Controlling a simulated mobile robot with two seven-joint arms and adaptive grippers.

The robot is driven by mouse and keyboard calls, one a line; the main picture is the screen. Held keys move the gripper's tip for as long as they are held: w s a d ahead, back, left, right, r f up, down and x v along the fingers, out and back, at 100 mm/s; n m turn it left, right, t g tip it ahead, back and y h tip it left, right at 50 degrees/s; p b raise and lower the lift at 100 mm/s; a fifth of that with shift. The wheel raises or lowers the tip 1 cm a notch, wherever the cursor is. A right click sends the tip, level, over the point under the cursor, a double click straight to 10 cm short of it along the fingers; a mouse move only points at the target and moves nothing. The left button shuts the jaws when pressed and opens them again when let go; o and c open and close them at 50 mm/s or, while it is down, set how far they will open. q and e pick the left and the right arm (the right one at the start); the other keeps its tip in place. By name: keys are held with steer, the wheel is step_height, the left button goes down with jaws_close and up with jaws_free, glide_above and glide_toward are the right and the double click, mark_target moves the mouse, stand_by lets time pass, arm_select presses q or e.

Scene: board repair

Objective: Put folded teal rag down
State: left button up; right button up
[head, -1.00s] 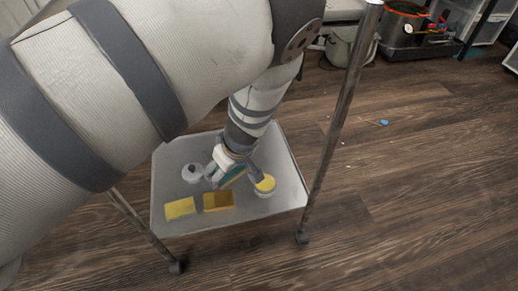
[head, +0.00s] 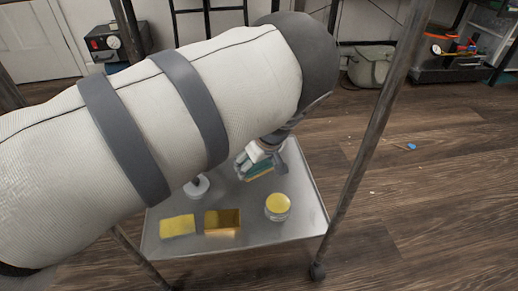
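The folded teal rag (head: 261,167) shows as a small teal patch with a yellowish lower edge, over the back part of the metal cart tray (head: 300,234). My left gripper (head: 260,163) points down there, with a finger on each side of the rag, and appears shut on it. The gripper's upper part is partly hidden by my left arm. I cannot tell whether the rag touches the tray. My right gripper is not in view.
On the tray are a yellow sponge-like block (head: 177,226), a gold-brown block (head: 222,219), a jar with a yellow top (head: 277,206) and a round whitish item (head: 196,188) partly behind my arm. Cart posts (head: 372,140) rise at the sides.

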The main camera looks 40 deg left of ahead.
mark_target(256, 170)
arm_select(q)
steer(key=shift+w+a+f, duration=0.25)
steer(key=shift+f, duration=0.15)
steer(key=shift+w+f+b, duration=0.1)
steer(key=shift+f+b, duration=0.8)
steer(key=shift+f, duration=0.8)
steer(key=o, duration=1)
steer(key=p+v, duration=0.5)
steer(key=v, duration=0.7)
steer(key=shift+r, duration=0.2)
steer(key=shift+f, duration=0.1)
